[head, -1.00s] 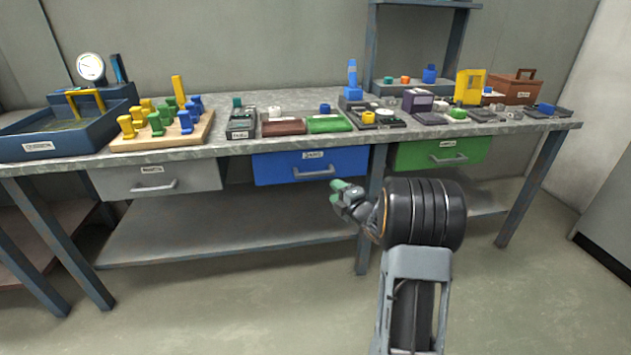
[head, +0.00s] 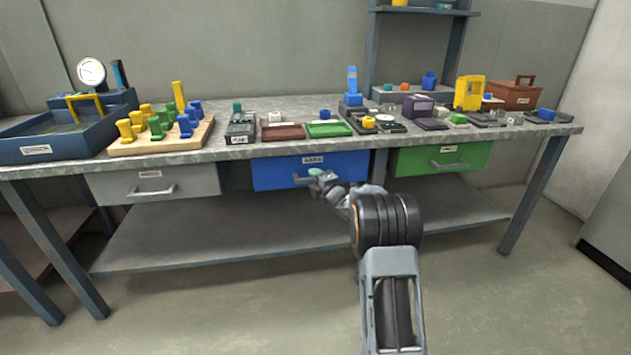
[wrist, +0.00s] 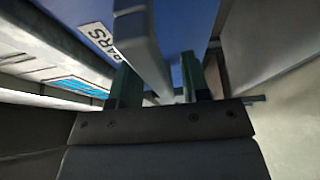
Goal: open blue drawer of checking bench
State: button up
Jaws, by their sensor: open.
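The blue drawer (head: 345,168) sits under the middle of the bench top, between a grey and a green drawer, and is shut. Its bar handle (head: 301,180) shows at the left of my gripper (head: 318,176), which covers part of it. In the wrist view the grey handle bar (wrist: 142,45) runs between the two green fingers of my gripper (wrist: 160,85). The fingers stand apart, one on each side of the bar, and I cannot tell if they touch it. The blue drawer face (wrist: 185,25) fills the upper middle there, with part of its label (wrist: 99,38).
The grey drawer (head: 200,184) and green drawer (head: 475,157) flank the blue one, both shut. A lower shelf (head: 200,240) runs beneath. The bench top (head: 290,104) holds a peg board, trays and small parts. The floor in front is clear.

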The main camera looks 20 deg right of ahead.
grip_shut()
dwell(0.3)
dwell(0.3)
